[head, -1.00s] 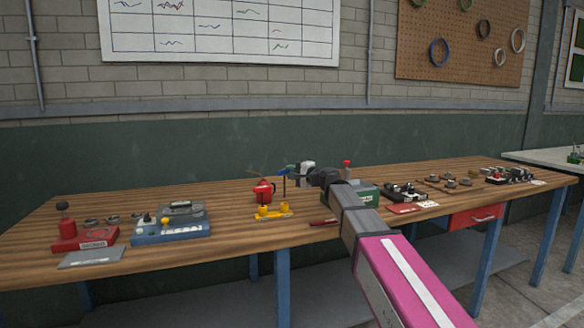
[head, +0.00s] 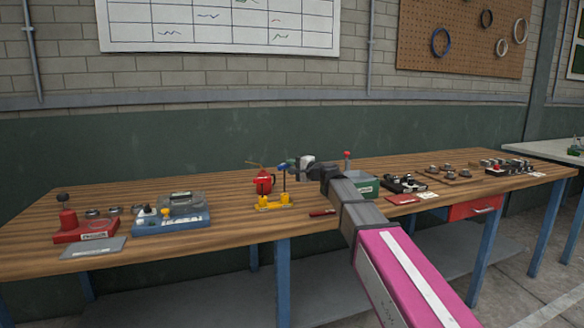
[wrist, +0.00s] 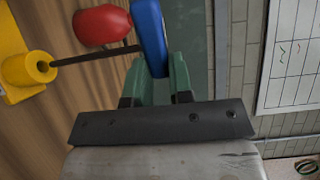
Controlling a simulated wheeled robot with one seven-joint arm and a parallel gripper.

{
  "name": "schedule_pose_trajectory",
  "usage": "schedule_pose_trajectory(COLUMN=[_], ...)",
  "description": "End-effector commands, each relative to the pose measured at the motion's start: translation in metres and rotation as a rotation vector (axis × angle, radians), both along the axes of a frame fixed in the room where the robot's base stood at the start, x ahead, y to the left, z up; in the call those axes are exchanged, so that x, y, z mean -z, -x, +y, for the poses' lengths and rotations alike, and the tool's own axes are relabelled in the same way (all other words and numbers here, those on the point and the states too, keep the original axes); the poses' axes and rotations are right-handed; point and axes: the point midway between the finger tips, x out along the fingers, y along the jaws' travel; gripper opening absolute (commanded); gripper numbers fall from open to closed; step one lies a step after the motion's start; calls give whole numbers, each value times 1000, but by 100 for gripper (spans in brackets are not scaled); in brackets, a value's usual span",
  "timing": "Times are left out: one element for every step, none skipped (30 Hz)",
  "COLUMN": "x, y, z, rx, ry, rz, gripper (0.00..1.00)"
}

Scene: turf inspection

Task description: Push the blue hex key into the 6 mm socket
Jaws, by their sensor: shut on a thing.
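My gripper (wrist: 156,80) has green fingers, shut on the blue handle of the hex key (wrist: 149,32). The key's thin dark shaft runs left in the wrist view to a yellow round socket (wrist: 40,67). In the head view the key (head: 284,180) hangs upright, handle on top, over the right end of the yellow socket block (head: 270,203). The shaft tip is at the socket's mouth; I cannot tell whether it is inside. No 6 mm marking is readable. My gripper (head: 292,163) also shows at the key's top in the head view.
A green box (head: 362,186) and a small red item (head: 322,212) lie to the right. Bare wood (head: 235,218) lies left of the block.

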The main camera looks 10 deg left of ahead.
Motion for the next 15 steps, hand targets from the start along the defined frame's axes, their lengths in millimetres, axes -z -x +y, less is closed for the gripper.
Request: schedule_pose_trajectory(x=[1, 1, 2, 3, 4, 4, 5, 6, 7, 7, 8, 9, 9, 10, 11], y=[0, 0, 0, 0, 0, 0, 0, 0, 0, 0, 0, 0, 0, 0, 0], z=[0, 0, 0, 0, 0, 0, 0, 0, 0, 0, 0, 0, 0, 0, 0], rx=[0, 0, 0, 0, 0, 0, 0, 0, 0, 0, 0, 0, 0, 0, 0], ry=[0, 0, 0, 0, 0, 0, 0, 0, 0, 0, 0, 0, 0, 0, 0], rz=[0, 0, 0, 0, 0, 0, 0, 0, 1, 1, 1, 1, 1, 1, 1], gripper=[0, 0, 0, 0, 0, 0, 0, 0, 0, 0, 0, 0, 0, 0, 0])
